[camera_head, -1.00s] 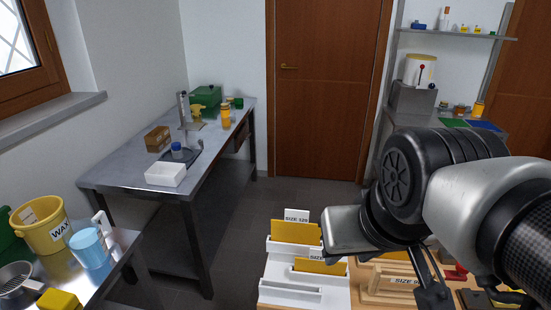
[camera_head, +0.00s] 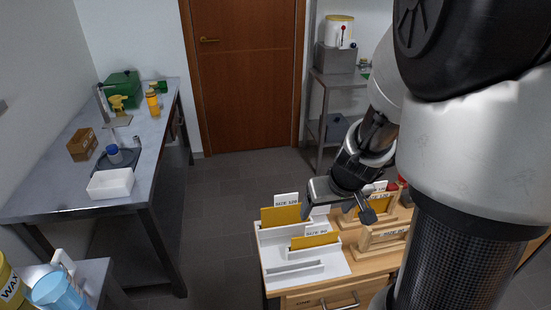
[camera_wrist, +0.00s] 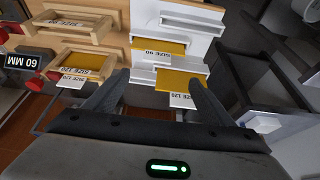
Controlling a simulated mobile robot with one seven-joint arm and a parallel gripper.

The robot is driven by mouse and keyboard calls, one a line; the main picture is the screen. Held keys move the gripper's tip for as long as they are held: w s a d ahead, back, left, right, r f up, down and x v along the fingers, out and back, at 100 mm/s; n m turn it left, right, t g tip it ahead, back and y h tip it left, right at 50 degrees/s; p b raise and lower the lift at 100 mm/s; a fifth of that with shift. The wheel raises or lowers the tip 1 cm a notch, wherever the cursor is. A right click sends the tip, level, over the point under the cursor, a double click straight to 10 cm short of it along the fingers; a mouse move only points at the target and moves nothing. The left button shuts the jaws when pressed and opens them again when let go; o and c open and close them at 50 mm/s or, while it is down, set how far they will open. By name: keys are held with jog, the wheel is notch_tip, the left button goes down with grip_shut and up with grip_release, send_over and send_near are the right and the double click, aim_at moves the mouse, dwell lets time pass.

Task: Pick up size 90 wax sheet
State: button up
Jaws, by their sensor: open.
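A white stepped rack (camera_head: 268,262) stands on a wooden cabinet and holds yellow wax sheets. The front sheet (camera_head: 315,240) has a card reading SIZE 90. The back sheet (camera_head: 280,215) has a card reading SIZE 120. My gripper (camera_head: 338,208) is open and empty, above the rack's right side. In the wrist view its fingers (camera_wrist: 158,82) spread on either side of the SIZE 120 sheet (camera_wrist: 180,83), apart from it. The SIZE 90 sheet (camera_wrist: 173,47) lies farther up that view, beyond the fingertips. The white rack also shows there (camera_wrist: 196,28).
Wooden holders (camera_head: 382,240) with labels stand right of the white rack, partly hidden by my arm. A steel table (camera_head: 150,150) stands at left with a white tray (camera_head: 110,184). A wax bucket (camera_head: 12,290) and blue jug (camera_head: 58,290) are front left. Floor between is clear.

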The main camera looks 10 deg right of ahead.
jog(key=b, duration=0.3)
send_over(318, 225)
jog(key=s, duration=0.2)
notch_tip(318, 225, down, 8)
jog(key=shift+b+x, duration=1.2)
jog(key=shift+x, duration=1.65)
jog(key=c, duration=1.4)
jog(key=shift+c, duration=0.2)
jog(key=shift+r, duration=0.15)
